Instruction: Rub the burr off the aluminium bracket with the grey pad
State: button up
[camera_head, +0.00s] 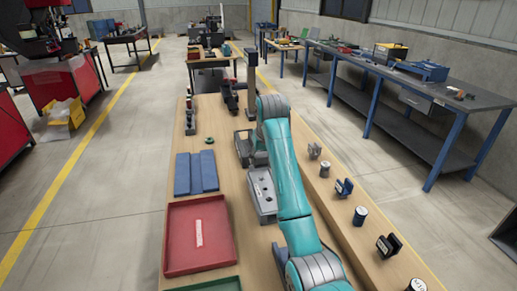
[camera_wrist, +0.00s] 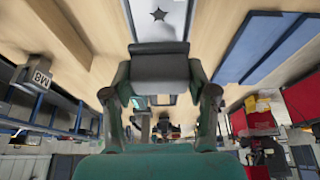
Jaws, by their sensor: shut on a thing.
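My gripper (camera_wrist: 160,98) is shut on a dark grey block, which looks like the grey pad (camera_wrist: 160,70), held crosswise between its fingers in the wrist view. Just beyond the pad at the top of that view is a pale metal surface with a dark star-shaped mark (camera_wrist: 160,15), perhaps the bracket and its burr. It is cut off by the frame, and I cannot tell whether the pad touches it. In the head view a light grey metal piece with dark spots (camera_head: 262,192) lies beside my teal arm, which partly covers it. The gripper's fingertips are not clear there.
A red tray (camera_head: 172,240) with a pale strip in it stands at the front left of the wooden bench. Blue blocks (camera_head: 195,173) and a small green ring (camera_head: 209,140) lie behind it. A dark upright post (camera_head: 251,75) stands beyond the arm. Several small parts line the right side.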

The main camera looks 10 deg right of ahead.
jog(key=shift+r, duration=0.1)
dwell(0.3)
jog(key=shift+f, duration=2.05)
